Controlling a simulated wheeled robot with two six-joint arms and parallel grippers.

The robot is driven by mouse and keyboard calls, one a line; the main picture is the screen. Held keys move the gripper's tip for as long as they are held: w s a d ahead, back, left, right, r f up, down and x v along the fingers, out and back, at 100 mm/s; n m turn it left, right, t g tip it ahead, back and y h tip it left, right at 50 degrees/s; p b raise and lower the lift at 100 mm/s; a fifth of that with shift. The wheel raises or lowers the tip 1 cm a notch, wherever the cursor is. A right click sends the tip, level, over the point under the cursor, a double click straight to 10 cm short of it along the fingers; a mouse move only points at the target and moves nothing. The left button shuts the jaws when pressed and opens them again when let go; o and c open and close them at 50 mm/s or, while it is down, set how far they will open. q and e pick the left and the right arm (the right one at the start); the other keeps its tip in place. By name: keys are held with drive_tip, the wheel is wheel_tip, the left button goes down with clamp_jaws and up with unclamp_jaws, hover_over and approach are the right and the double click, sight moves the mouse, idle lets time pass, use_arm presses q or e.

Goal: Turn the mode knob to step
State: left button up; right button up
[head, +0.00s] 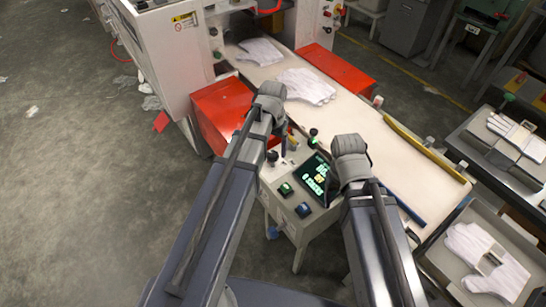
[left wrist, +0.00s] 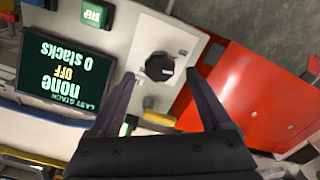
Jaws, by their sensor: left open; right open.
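The mode knob is a round black knob (left wrist: 158,66) on a pale plate in the left wrist view, with a small pale mark on it. In the head view it is a dark knob (head: 272,156) on the control panel. My left gripper (left wrist: 161,74) is open, its two fingers on either side of the knob with gaps showing; I cannot tell its height above the plate. It also shows in the head view (head: 284,143). A screen (left wrist: 62,72) beside the knob reads upside down "LAST STACK none OFF 0 stacks". My right gripper (head: 334,182) is open, over the screen's right edge.
A green button (head: 286,188) and a blue button (head: 303,210) sit on the panel near the screen. A red box (head: 222,108) stands left of the panel. White gloves (head: 305,86) lie on the pale conveyor behind it. A grey tray with gloves is at lower right.

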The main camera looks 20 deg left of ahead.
sight(273, 156)
use_arm(q)
wheel_tip(273, 156, down, 2)
drive_tip(key=shift+f+b, duration=0.25)
drive_tip(key=shift+b, duration=0.5)
clamp_jaws()
